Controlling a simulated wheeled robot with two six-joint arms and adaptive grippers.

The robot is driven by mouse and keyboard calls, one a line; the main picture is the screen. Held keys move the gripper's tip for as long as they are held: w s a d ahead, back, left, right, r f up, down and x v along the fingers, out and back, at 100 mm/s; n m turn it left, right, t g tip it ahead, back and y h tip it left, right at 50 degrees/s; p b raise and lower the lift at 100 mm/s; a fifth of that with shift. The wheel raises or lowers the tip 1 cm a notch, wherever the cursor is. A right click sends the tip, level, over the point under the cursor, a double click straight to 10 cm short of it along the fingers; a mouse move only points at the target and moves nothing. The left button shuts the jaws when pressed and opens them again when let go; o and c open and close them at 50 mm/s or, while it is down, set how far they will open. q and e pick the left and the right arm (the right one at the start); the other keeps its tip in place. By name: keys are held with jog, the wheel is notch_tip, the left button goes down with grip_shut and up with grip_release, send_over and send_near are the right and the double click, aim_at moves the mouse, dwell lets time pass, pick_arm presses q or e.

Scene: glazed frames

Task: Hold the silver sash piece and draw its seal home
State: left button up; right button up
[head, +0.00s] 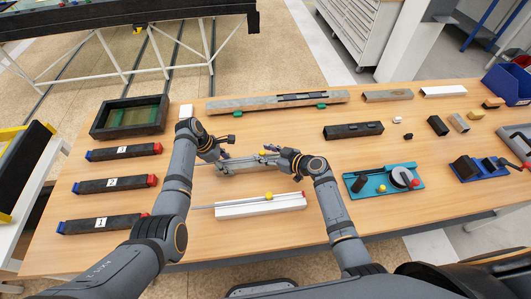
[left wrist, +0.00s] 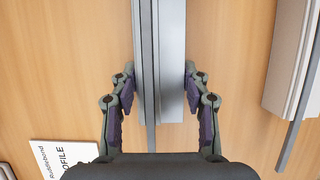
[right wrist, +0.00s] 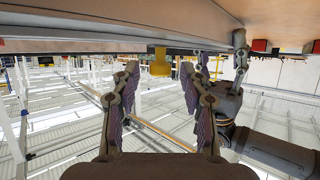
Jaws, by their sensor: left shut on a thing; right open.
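The silver sash piece (head: 243,167) lies near the middle of the table. In the left wrist view the sash piece (left wrist: 173,60) runs between the fingers of my left gripper (left wrist: 158,85), which is shut on it. A dark seal strip (left wrist: 148,50) runs along its left side, and a thin grey tail (left wrist: 151,138) sticks out past its near end. My right gripper (head: 277,158) is open at the sash piece's right end. In the right wrist view a yellow tab (right wrist: 160,62) shows between the open fingertips (right wrist: 159,68); contact cannot be told.
A white piece (head: 280,205) with a grey strip and yellow tab lies in front. Numbered black bars (head: 118,184) lie left; a teal fixture (head: 365,187) stands right. A long grey profile (head: 235,104) lies behind. The wood between the sash piece and that profile is mostly clear.

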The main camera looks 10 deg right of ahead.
grip_shut()
jog(key=d, duration=1)
pick_arm(q)
jog(key=shift+a, duration=0.1)
pick_arm(e)
jog(key=shift+d, duration=0.25)
pick_arm(q)
jog(key=shift+a, duration=0.1)
pick_arm(e)
jog(key=shift+c, duration=0.9)
grip_release()
jog(key=shift+d, duration=0.1)
jog(key=shift+o, duration=0.9)
